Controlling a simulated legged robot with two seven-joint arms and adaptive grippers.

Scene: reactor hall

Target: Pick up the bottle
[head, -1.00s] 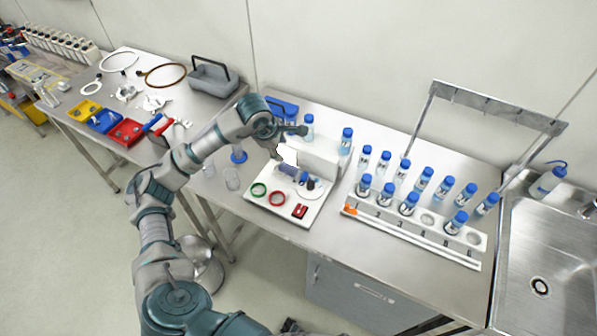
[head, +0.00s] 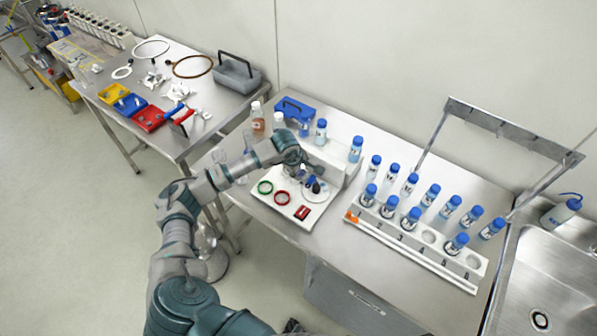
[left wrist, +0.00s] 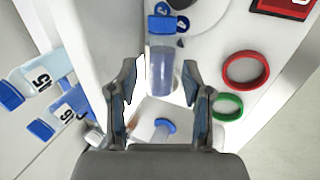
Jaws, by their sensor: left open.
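A clear bluish bottle (left wrist: 161,72) with a blue cap (left wrist: 162,25) lies on the white tray in the left wrist view. My left gripper (left wrist: 160,74) is open, with one finger on each side of the bottle's body in that picture; I cannot tell whether they touch it. In the head view my left gripper (head: 303,170) is low over the white tray (head: 290,212), and the gripper mostly hides the lying bottle. My right gripper is out of view.
A white raised block (head: 330,160) stands behind. Several blue-capped bottles stand around a white rack (head: 420,250) to the right. A sink (head: 545,280) is far right.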

